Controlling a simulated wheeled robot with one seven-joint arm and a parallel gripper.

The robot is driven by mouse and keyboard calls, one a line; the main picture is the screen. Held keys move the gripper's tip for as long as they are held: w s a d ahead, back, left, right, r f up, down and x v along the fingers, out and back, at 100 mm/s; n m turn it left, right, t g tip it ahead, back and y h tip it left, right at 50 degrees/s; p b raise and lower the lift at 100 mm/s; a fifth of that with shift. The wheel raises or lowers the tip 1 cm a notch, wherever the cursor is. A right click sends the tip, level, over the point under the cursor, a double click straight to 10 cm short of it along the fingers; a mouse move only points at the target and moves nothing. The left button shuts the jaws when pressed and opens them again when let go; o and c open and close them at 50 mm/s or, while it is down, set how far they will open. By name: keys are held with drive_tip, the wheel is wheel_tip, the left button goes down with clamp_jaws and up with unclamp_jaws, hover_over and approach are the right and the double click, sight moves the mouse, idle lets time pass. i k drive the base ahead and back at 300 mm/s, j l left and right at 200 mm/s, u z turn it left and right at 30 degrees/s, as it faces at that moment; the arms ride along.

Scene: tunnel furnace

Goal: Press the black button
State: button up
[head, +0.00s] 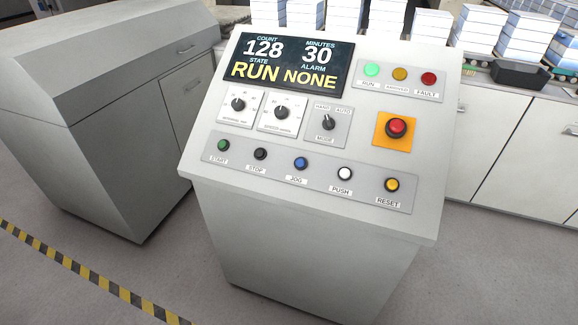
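The black button (260,154) sits in the lower button row on the sloped top of a light grey control console (315,215). The label STOP is below it. It is between the green START button (223,145) on its left and the blue JOG button (301,163) on its right. Nothing covers it. The display (287,62) reads count 128, minutes 30, state RUN, alarm NONE. My gripper is not in view.
The row also has a white PUSH button (344,174) and a yellow RESET button (391,185). A red mushroom button (396,127) on an orange plate and black knobs (282,112) are above. A grey cabinet (110,100) stands left. Floor in front is clear, with hazard tape (90,272).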

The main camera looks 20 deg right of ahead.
sight(259, 153)
drive_tip(key=z, duration=0.4)
drive_tip(key=i+j+z, duration=0.15)
drive_tip(key=j+z, duration=0.2)
drive_tip(key=j, duration=0.2)
drive_tip(key=j+z, duration=0.35)
drive_tip(key=j, duration=0.2)
drive_tip(key=i+j+z, duration=0.1)
drive_tip(key=j, duration=1.15)
drive_tip(key=j+z, duration=0.1)
drive_tip(key=j, duration=1.15)
drive_tip(key=i, duration=0.05)
